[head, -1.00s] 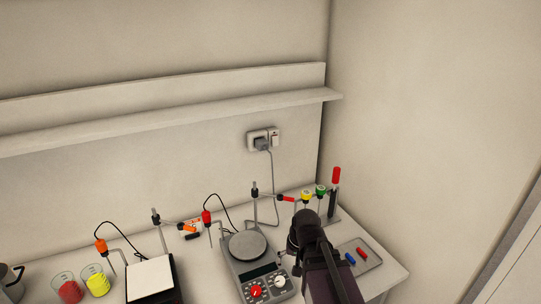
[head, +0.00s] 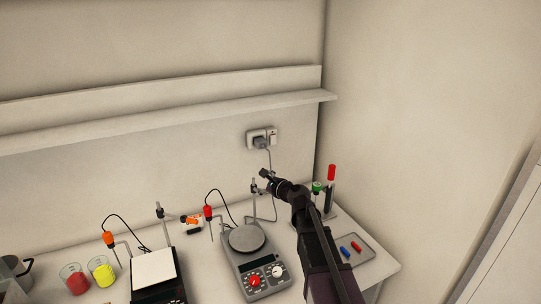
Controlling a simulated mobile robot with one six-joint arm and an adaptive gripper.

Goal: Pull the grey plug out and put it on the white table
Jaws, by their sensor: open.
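The grey plug (head: 260,142) sits in the white wall socket (head: 252,133), which has a switch on its right side. A grey cord hangs from the plug down the wall, partly hidden behind my gripper. My gripper (head: 264,174) is open and empty, below the plug and apart from it. The white table (head: 218,275) runs along the wall below.
A hotplate (head: 247,237) with red and white knobs stands left of my arm, a black device with a white top (head: 154,267) further left. Beakers of red and yellow (head: 102,270) stand at the far left. A tray (head: 361,246) with small red and blue items lies right. A shelf (head: 180,112) spans the wall.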

